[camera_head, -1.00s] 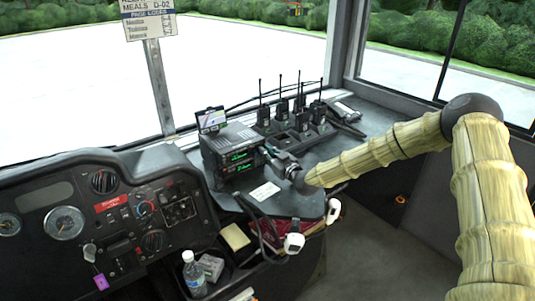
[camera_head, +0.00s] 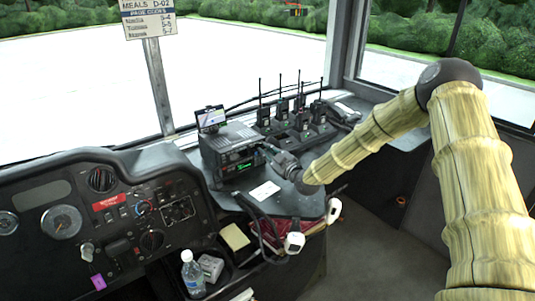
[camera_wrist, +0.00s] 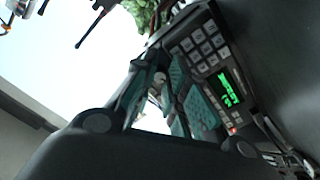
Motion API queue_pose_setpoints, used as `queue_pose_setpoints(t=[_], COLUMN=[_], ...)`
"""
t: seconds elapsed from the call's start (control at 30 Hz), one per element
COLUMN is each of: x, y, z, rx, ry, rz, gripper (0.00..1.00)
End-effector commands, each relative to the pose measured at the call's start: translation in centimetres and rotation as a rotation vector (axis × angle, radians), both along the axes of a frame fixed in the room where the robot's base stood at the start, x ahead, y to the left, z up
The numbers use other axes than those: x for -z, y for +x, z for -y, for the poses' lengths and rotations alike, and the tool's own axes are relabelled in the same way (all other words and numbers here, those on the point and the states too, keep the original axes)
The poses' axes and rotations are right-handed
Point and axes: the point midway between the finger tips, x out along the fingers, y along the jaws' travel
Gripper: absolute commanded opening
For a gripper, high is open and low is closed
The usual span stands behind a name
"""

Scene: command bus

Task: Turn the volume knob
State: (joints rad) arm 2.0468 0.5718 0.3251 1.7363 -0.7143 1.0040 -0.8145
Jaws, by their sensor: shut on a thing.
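The stacked black radio units (camera_head: 230,150) stand on the dash counter with a lit green display on the front. In the wrist view the radio (camera_wrist: 200,40) is tilted, with a keypad and a green display (camera_wrist: 228,88). My gripper (camera_head: 268,150) is at the right end of the radio's front face. In the wrist view its teal-padded fingers (camera_wrist: 172,95) are close together against the radio beside the keypad. They are shut on the volume knob, which is mostly hidden by the fingers.
Several handheld radios (camera_head: 300,118) with tall antennas stand in a charger behind my gripper. A white card (camera_head: 264,191) lies on the counter. A bottle (camera_head: 193,272) stands below, left.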

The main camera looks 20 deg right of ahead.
Motion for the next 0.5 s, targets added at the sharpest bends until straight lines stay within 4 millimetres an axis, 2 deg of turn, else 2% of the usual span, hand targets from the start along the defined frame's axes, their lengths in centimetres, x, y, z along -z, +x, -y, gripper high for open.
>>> queue_pose_setpoints(t=[0.2,0.23,0.27,0.5], x=[0.06,0.06,0.06,0.03], y=[-0.01,-0.01,-0.01,0.00], z=[0.08,0.08,0.08,0.05], rx=[0.001,0.001,0.001,0.001], ry=[0.001,0.001,0.001,0.002], rz=[-0.001,-0.001,-0.001,-0.001], gripper=[0.00,0.20,0.25,0.25])
